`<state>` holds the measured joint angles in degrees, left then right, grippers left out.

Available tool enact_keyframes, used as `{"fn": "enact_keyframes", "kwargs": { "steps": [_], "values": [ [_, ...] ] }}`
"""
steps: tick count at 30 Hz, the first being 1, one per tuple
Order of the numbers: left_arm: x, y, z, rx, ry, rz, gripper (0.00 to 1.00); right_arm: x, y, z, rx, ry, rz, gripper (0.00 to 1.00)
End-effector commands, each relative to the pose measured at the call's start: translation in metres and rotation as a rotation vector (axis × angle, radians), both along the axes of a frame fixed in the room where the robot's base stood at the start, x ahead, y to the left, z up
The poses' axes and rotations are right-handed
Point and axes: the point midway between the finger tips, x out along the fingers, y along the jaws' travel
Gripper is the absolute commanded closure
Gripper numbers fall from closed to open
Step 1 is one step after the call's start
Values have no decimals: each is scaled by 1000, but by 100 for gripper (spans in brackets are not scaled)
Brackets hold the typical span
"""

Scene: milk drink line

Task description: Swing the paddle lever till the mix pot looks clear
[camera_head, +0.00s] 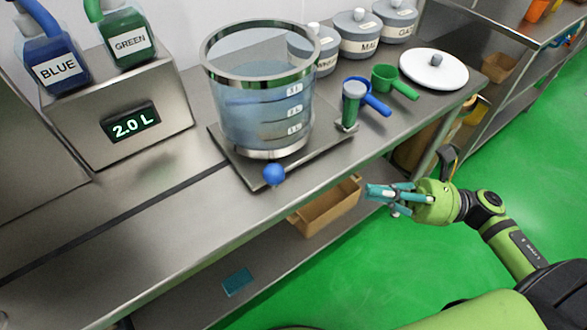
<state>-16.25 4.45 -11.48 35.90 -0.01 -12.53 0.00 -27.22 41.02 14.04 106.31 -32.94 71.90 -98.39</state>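The clear mix pot (228,110) stands on a dark flat base on the steel bench, left of the picture's middle. It has a wide metal rim and level marks on its side. The liquid in it looks pale blue and see-through; a paddle inside cannot be made out. A blue ball knob (273,174), which looks like the lever's end, sticks out at the base's front edge. My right gripper (372,192) is off the bench's front edge, right of the knob and apart from it. Its fingers look empty, but their gap is unclear. My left gripper is out of view.
A 2.0 L display (131,125) sits at the left below blue (62,70) and green (127,42) containers. Blue (376,103) and green (400,87) scoops, several lidded jars and a white lid (433,72) occupy the right. The bench front (190,225) is clear.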

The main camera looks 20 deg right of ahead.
Motion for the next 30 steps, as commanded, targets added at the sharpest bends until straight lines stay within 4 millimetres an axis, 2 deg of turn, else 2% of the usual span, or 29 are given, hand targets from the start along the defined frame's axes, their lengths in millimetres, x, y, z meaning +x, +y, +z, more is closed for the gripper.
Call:
{"fn": "enact_keyframes", "kwargs": {
  "steps": [5,11,21,25,30],
  "values": [
    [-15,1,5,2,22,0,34,2,11,6,-21,-32,9,100],
    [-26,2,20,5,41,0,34,14,47,16,-17,-32,8,100],
    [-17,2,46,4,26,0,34,36,109,28,-15,-28,5,100],
    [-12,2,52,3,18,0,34,41,122,29,-16,-27,5,100],
    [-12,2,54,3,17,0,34,43,129,28,-17,-26,3,100]
  ]
}}
